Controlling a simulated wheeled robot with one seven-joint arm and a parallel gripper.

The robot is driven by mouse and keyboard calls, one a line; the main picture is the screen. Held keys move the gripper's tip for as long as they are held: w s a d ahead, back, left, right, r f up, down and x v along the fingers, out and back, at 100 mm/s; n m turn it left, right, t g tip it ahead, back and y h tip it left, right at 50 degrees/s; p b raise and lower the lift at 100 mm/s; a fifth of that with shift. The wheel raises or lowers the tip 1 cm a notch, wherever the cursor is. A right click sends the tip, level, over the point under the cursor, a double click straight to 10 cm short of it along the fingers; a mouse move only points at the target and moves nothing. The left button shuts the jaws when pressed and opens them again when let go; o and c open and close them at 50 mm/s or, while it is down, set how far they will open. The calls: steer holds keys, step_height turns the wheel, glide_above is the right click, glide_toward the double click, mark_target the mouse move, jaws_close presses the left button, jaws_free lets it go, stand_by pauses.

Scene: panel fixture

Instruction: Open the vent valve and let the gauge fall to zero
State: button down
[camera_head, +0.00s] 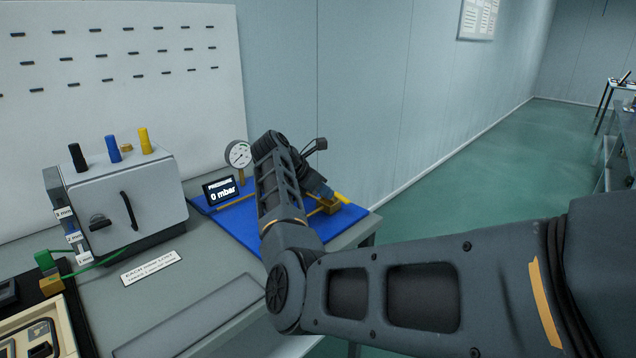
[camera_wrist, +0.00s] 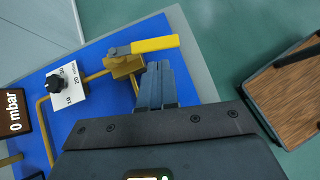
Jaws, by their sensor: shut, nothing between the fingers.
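The vent valve has a brass body (camera_wrist: 124,66) and a yellow lever (camera_wrist: 155,44) that points right in the wrist view, roughly in line with the pipe entering from the left. The lever's end also shows in the head view (camera_head: 341,197). My gripper (camera_wrist: 157,66) is shut and empty, its tips just below the lever; I cannot tell whether they touch. In the head view my gripper (camera_head: 324,192) partly hides the valve. The round dial gauge (camera_head: 238,154) stands on the blue board; its needle is too small to read. The pressure display (camera_head: 220,190) reads 0 mbar.
A black knob (camera_wrist: 54,84) with a numbered scale sits on the blue board (camera_head: 238,222). A grey box (camera_head: 135,200) with black, blue and yellow caps stands to the left. A brown-topped surface (camera_wrist: 290,92) lies right of the board in the wrist view, with green floor between.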

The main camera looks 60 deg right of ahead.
mark_target(341, 198)
steer(key=shift+x, duration=1.65)
steer(key=shift+p, duration=0.4)
steer(key=shift+s+d+r+n+t+h+p, duration=0.25)
steer(key=shift+s+n+t+p, duration=0.2)
steer(key=shift+n+p, duration=0.4)
steer(key=shift+s+d+f+n+t+p, duration=0.15)
steer(key=shift+s+d+n+t+p, duration=0.2)
steer(key=shift+p, duration=0.45)
steer(key=shift+w+f+t, duration=0.1)
steer(key=shift+f+t, duration=0.05)
steer(key=shift+t, duration=0.15)
